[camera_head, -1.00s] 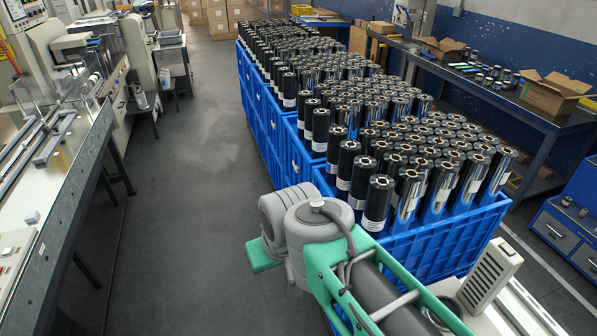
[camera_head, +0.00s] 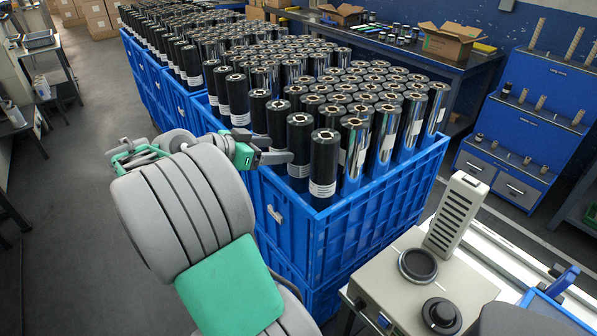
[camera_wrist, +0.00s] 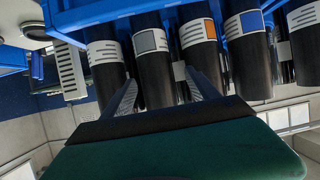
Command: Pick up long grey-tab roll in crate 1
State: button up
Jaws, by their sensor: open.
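The roll with a grey tab (camera_wrist: 152,42) on its white label shows in the wrist view, a dark cylinder standing among other rolls. Its label lies near the blue crate rim, and the picture appears upside down. My gripper (camera_wrist: 160,76) is open, with one finger to each side of this roll; I cannot tell whether they touch it. In the head view my gripper (camera_head: 278,157) is at the left side of the nearest blue crate (camera_head: 350,215), against the outer rolls. The grey tab cannot be made out there, and no crate number is readable.
Beside it in the wrist view stand an orange-tab roll (camera_wrist: 202,45) and a blue-tab roll (camera_wrist: 248,50). The crate is densely packed with rolls. A beige machine (camera_head: 425,280) stands at the front right. The floor at left (camera_head: 95,175) is clear.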

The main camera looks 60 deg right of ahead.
aim_at(300, 148)
jog(key=shift+s+d+m+g, duration=0.4)
jog(key=shift+s+d+g, duration=0.1)
jog(key=shift+s+d, duration=0.5)
jog(key=p+x, duration=0.1)
jog(key=x, duration=0.5)
jog(key=shift+w+f+p, duration=0.15)
jog(key=shift+p, duration=0.2)
jog(key=shift+c, duration=0.6)
grip_shut()
